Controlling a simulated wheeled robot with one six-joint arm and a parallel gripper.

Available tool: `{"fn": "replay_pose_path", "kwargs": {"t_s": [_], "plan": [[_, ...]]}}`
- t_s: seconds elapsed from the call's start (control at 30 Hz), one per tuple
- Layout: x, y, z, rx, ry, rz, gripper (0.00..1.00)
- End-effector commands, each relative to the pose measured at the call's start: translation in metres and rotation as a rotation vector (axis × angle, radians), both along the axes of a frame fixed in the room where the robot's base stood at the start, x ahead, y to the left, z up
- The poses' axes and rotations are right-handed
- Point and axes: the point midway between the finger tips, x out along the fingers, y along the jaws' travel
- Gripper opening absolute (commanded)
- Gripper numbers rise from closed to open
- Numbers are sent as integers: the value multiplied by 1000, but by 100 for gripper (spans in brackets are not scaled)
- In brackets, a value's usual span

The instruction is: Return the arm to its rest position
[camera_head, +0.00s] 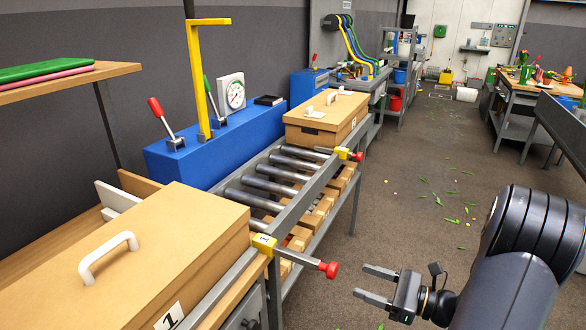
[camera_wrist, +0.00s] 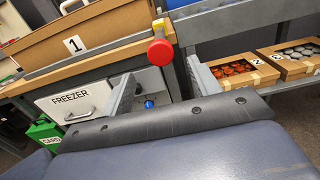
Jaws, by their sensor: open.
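My gripper (camera_head: 364,281) is in the lower right of the head view, in front of the roller conveyor's near side. Its two grey fingers point left, apart, with nothing between them. My dark arm comes in from the right edge and is bent. In the wrist view, the open fingers (camera_wrist: 157,90) stand on either side of a gap, with a bench front beyond. They look clear of the bench, but the exact distance is hard to tell.
A red knob (camera_head: 328,269) juts from the bench close left of my gripper. A box lid (camera_head: 130,250) marked 1 stands near left. The wrist view shows a freezer drawer (camera_wrist: 75,100) and cartons (camera_wrist: 233,72). The aisle floor (camera_head: 410,200) is open, littered with green scraps.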

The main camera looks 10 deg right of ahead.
Motion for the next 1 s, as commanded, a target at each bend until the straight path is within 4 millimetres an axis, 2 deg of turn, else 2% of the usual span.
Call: {"fn": "replay_pose_path", "kwargs": {"t_s": [0.17, 0.7, 1.0], "plan": [[8, 13, 0, 1, -1, 5, 58], [58, 81, 0, 0, 0, 6, 58], [72, 100, 0, 0, 0, 3, 58]]}}
